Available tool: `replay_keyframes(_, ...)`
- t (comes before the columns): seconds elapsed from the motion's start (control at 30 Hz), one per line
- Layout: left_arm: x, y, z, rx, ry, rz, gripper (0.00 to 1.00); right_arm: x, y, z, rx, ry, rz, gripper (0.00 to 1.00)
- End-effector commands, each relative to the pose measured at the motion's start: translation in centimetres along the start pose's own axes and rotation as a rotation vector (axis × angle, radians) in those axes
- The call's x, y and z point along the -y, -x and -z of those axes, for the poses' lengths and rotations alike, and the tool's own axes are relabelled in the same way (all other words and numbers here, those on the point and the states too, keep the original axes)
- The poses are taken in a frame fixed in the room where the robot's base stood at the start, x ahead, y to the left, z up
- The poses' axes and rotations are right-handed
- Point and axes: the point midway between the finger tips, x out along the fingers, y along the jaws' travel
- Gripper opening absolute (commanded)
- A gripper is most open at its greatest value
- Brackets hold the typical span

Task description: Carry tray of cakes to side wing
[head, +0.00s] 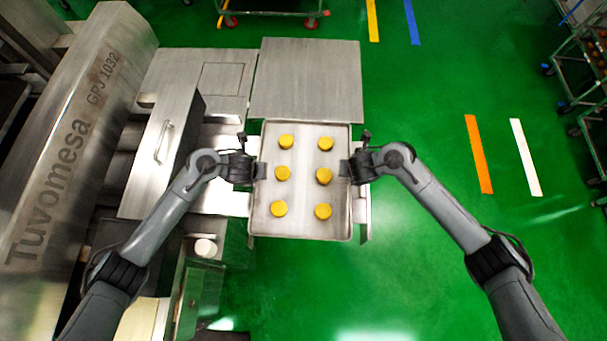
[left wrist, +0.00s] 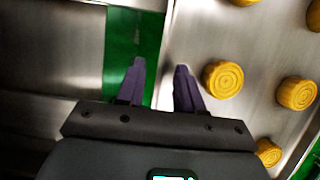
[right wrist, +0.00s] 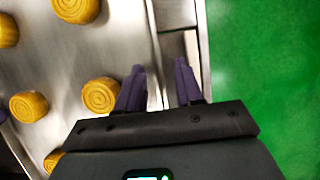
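The metal tray (head: 304,225) holds several round yellow cakes (head: 323,176) in two columns. It lies below a flat steel plate (head: 305,80) in the head view, which may be the side wing. My left gripper (head: 258,171) is at the tray's left rim; in the left wrist view its fingers (left wrist: 160,85) are apart, one on each side of the rim. My right gripper (head: 346,170) is at the right rim; in the right wrist view its fingers (right wrist: 159,85) are also apart, with the rim between them. I cannot see either finger pair pressing on the rim.
The encrusting machine (head: 75,120) fills the left side. A cart (head: 270,10) stands at the top and another wheeled rack (head: 580,70) at the far right. The green floor (head: 430,110) to the right of the tray is open.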

Motion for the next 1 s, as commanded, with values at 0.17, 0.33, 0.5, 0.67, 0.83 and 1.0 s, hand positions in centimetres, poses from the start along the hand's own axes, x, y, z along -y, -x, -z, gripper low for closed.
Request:
replay_keyframes(0.17,-0.05,-0.73,-0.04,0.002,0.001,-0.001,0.36,0.04,-0.72,-0.05,0.002,0.0,0.0,0.36)
replay_keyframes(0.33,-0.06,-0.86,-0.04,0.002,0.0,-0.001,0.36,0.04,-0.86,-0.05,0.002,0.0,0.0,0.36)
replay_keyframes(0.5,-0.06,-0.85,-0.04,0.002,0.0,-0.001,0.36,0.04,-0.85,-0.05,0.002,0.0,0.0,0.36)
replay_keyframes(0.67,-0.06,-0.84,-0.04,0.002,0.001,-0.001,0.12,0.04,-0.84,-0.05,0.002,0.0,0.0,0.12)
replay_keyframes(0.83,-0.06,-0.84,-0.05,0.002,0.001,-0.001,0.0,0.04,-0.83,-0.04,0.002,0.0,0.0,0.0)
replay_keyframes(1.0,-0.06,-0.83,-0.05,0.002,0.001,-0.001,0.0,0.03,-0.83,-0.04,0.002,0.0,0.0,0.0)
